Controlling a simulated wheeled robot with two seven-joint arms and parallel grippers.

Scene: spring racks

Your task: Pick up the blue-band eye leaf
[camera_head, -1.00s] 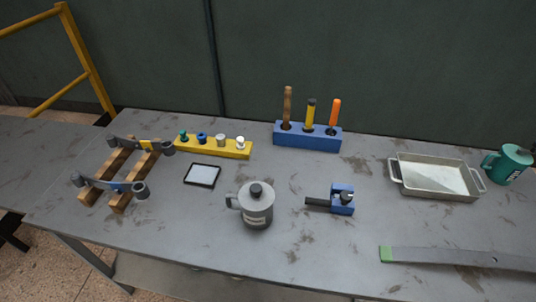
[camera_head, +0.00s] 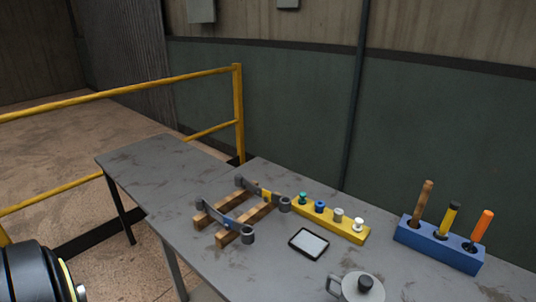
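The blue-band eye leaf (camera_head: 228,222) is a dark, slightly curved bar with a grey eye at each end and a blue band at its middle. It lies across the near part of two wooden blocks (camera_head: 207,216) on the grey table. A similar leaf with a yellow band (camera_head: 266,195) lies behind it across the same blocks. Neither of my grippers shows in the head view. A black rounded part at the lower left edge may be part of my arm.
A yellow holder (camera_head: 332,222) with several small pegs, a black-framed tablet (camera_head: 309,243), a grey lidded mug (camera_head: 361,288) and a blue tool block (camera_head: 438,247) stand right of the blocks. A side table (camera_head: 160,170) and yellow railing (camera_head: 120,92) lie to the left.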

